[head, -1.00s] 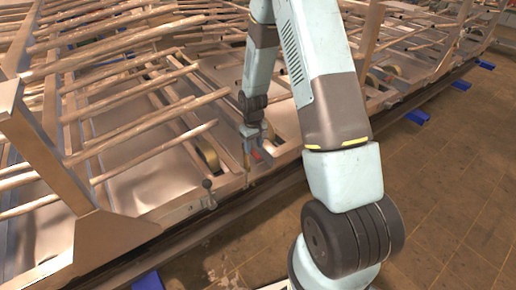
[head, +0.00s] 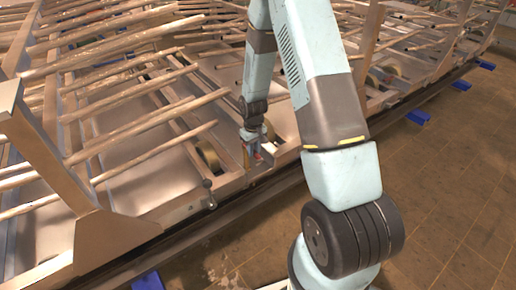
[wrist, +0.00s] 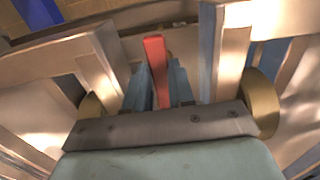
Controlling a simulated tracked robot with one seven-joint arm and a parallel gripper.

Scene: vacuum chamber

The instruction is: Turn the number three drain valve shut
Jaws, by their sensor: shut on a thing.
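A red valve handle (wrist: 154,60) stands between the two blue-grey fingers of my gripper (wrist: 158,82) in the wrist view. The fingers are shut on it, one on each side, and its far end sticks out past them. In the head view my gripper (head: 252,146) is low at the frame's front rail, and only a small part of the red handle (head: 258,157) shows beside it. The valve body is hidden behind the gripper. No valve number can be read.
A small fitting with a dark knob (head: 207,184) sits on the rail to the left of my gripper. Long metal rods (head: 150,150) jut out above the frame on the left. A brass-coloured round part (head: 208,155) is close by.

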